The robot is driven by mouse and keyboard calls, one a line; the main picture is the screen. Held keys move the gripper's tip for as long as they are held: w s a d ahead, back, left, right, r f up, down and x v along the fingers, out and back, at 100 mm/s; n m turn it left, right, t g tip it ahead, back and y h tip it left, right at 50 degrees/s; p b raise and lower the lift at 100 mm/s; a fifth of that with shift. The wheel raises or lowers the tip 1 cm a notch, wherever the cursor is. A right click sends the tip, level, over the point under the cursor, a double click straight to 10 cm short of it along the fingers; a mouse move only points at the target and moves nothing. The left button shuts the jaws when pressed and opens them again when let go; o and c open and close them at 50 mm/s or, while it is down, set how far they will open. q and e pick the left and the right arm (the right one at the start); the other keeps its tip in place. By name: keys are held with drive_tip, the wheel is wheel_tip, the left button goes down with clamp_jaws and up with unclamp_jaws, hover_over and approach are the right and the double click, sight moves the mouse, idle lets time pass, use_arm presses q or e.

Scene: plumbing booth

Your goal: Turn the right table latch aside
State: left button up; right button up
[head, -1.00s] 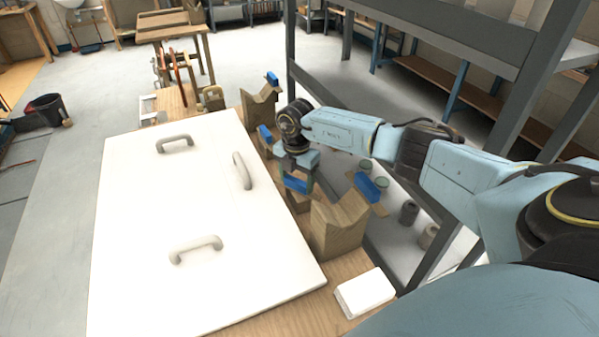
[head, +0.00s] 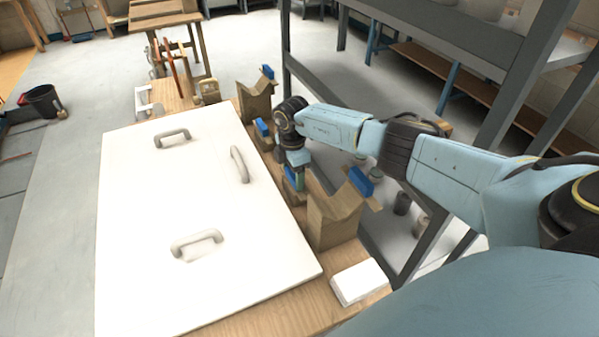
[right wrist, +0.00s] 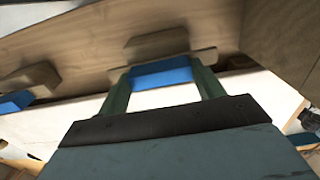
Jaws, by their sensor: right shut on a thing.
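My right gripper (head: 293,181) reaches down beside the right edge of the white panel. It is shut on the blue handle of a wooden table latch (head: 289,172). In the right wrist view the blue handle (right wrist: 162,74) lies between the two green fingers of the gripper (right wrist: 164,88), with the wooden bar of the latch behind it. The gripper hides much of this latch in the head view. Another blue-handled latch (head: 262,128) sits farther back along the panel's edge. My left gripper is not in view.
The white panel (head: 150,250) with three handles covers most of the wooden table. Wooden V-blocks with blue pieces stand near (head: 333,218) and far (head: 254,103) along the right side. A white block (head: 358,282) lies at the front. A dark metal frame (head: 475,150) rises right.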

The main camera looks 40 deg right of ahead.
idle(0.3)
drive_tip(key=o, duration=1.4)
drive_tip(key=shift+r, duration=0.1)
wheel_tip(320, 180, up, 13)
drive_tip(key=shift+r+p, duration=0.15)
drive_tip(key=shift+p, duration=0.7)
drive_tip(key=shift+s, duration=0.1)
